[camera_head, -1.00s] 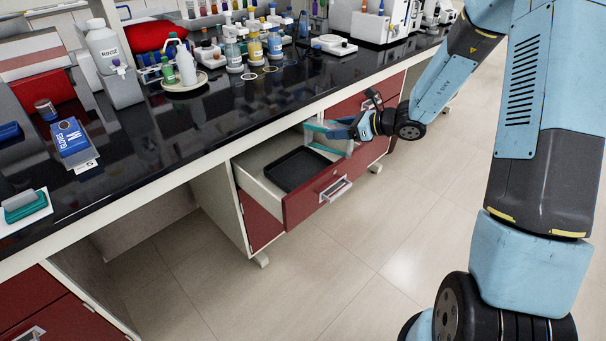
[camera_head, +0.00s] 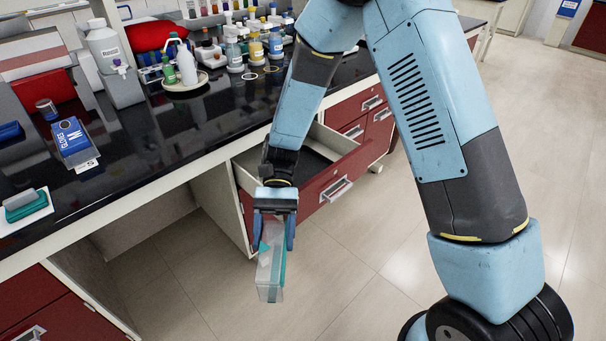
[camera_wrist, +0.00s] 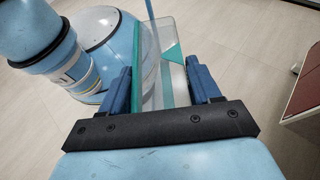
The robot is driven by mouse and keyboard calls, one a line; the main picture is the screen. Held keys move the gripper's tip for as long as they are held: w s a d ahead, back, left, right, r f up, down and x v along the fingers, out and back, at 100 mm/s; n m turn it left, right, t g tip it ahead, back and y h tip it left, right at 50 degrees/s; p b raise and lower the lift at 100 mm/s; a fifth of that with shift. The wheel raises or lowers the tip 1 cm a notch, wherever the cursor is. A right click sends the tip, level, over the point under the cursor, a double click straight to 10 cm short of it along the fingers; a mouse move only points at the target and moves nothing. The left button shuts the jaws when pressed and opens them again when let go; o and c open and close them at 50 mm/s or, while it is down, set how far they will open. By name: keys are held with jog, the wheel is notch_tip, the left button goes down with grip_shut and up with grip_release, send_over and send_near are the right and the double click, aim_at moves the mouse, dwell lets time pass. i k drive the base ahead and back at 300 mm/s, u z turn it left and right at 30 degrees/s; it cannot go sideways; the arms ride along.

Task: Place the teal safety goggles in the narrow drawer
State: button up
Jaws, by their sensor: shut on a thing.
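The teal safety goggles, with a clear lens and teal edges, hang in my gripper (camera_head: 274,236) in the head view; their clear lens (camera_head: 268,283) points down over the floor. The wrist view shows the clear lens (camera_wrist: 180,45) and teal edge between the two blue fingers of my gripper (camera_wrist: 163,84). An open red-fronted drawer (camera_head: 333,191) stands behind and to the right of my gripper. It has a black tray inside, partly hidden by my arm. The goggles are outside this drawer. I cannot tell whether it is the narrow drawer.
Shut red drawers (camera_head: 350,110) are to the right of the open one. The black bench top (camera_head: 130,150) carries bottles, a blue glove box (camera_head: 71,140) and a teal-and-grey item (camera_head: 25,203). The floor before the cabinets is clear.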

aim_at(303, 172)
jog(key=u, duration=0.05)
jog(key=i, duration=1)
jog(key=z, duration=0.05)
